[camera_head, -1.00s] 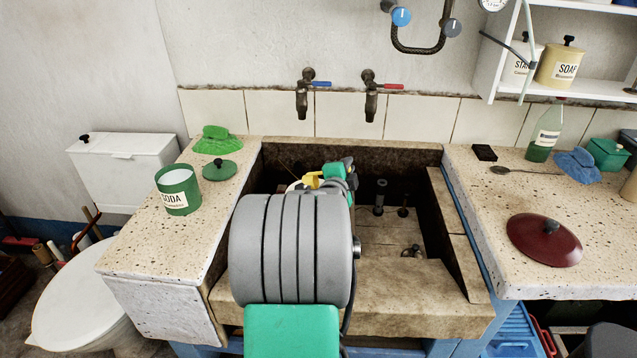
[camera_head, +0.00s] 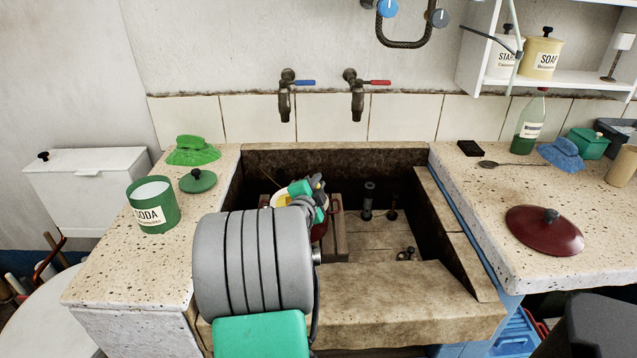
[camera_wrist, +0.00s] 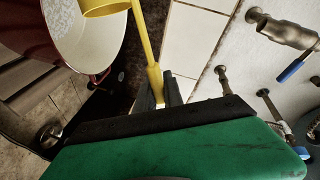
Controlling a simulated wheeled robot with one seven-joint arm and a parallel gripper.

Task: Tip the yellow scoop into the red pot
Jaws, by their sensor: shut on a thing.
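The yellow scoop (camera_wrist: 145,45) is held by its handle in my gripper (camera_wrist: 160,95) in the wrist view. Its bowl is at the top edge and partly cut off, overlapping the rim of the red pot in the picture. The red pot (camera_wrist: 22,35) has a pale inside and is cut off at upper left. In the head view the scoop (camera_head: 287,199) shows as a small yellow patch by my gripper (camera_head: 303,188), inside the trough. Only a sliver of the pot (camera_head: 319,231) shows there, behind my arm. The scoop's contents and exact tilt cannot be told.
The stone trough (camera_head: 400,285) has two taps above it and a slatted wooden rack (camera_head: 342,225) inside. A green soda tin (camera_head: 153,205) and green lid (camera_head: 198,180) are on the left slab. A dark red lid (camera_head: 545,232) lies on the right slab.

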